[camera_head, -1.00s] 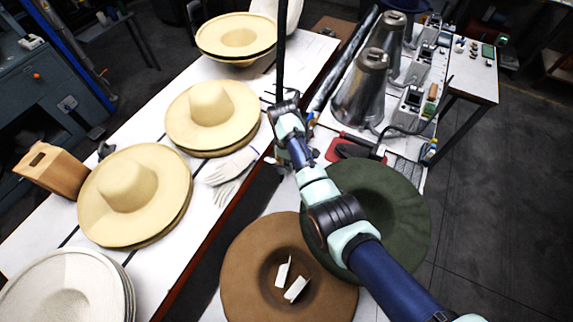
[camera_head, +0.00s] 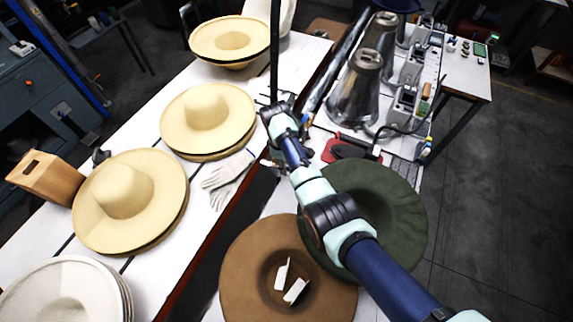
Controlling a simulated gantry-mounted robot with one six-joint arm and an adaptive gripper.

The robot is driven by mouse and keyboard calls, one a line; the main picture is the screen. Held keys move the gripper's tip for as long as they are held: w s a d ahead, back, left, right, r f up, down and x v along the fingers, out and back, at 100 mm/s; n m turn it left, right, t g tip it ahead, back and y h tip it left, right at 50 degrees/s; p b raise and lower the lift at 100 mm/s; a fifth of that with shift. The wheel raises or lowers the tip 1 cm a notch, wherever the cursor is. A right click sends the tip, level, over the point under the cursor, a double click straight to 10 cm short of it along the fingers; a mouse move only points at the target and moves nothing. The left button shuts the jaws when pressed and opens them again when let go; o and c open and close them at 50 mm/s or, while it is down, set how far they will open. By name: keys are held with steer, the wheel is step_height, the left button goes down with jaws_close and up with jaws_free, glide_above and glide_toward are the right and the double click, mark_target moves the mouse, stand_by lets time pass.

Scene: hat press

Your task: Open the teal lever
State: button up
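I cannot make out a teal lever in this view. My arm reaches from the lower right to its wrist (camera_head: 277,112), near the right edge of the long white table. Small dark parts show around the wrist, beside that edge, but my gripper's fingers cannot be told apart there. Whether it is open, shut or touching anything is not visible. My forearm hides part of what lies beneath it.
Straw hats (camera_head: 125,195) stand in stacks along the white table (camera_head: 205,235), with white gloves (camera_head: 227,178) near its edge. A brown hat (camera_head: 240,270) and a green hat (camera_head: 405,225) lie beneath my arm. Metal cones (camera_head: 357,95) stand at right. A dark pole (camera_head: 274,50) rises behind my wrist.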

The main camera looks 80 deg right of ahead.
steer(key=r, duration=0.4)
steer(key=w+r, duration=0.1)
steer(key=r, duration=0.2)
steer(key=shift+d, duration=0.1)
steer(key=shift+f, duration=0.25)
steer(key=shift+c, duration=1.3)
steer(key=a+f+n+h, duration=0.1)
steer(key=f, duration=0.1)
steer(key=w+a+f+n+g+b, duration=0.1)
steer(key=f+n, duration=0.1)
steer(key=w+a+f+n+g+h+b, duration=0.1)
steer(key=a+f+n, duration=0.1)
steer(key=shift+f+h, duration=0.3)
steer(key=shift+f, duration=0.05)
jaws_close()
steer(key=s+a+f+n+g+h+b, duration=0.3)
steer(key=a+n+h, duration=0.65)
steer(key=n, duration=0.75)
steer(key=s+d+h+b, duration=0.1)
steer(key=d+b, duration=0.1)
steer(key=d, duration=0.8)
steer(key=shift+s+d+f+t+h, duration=0.15)
steer(key=shift+d+f+t+h, duration=0.1)
steer(key=shift+d+t+h, duration=0.1)
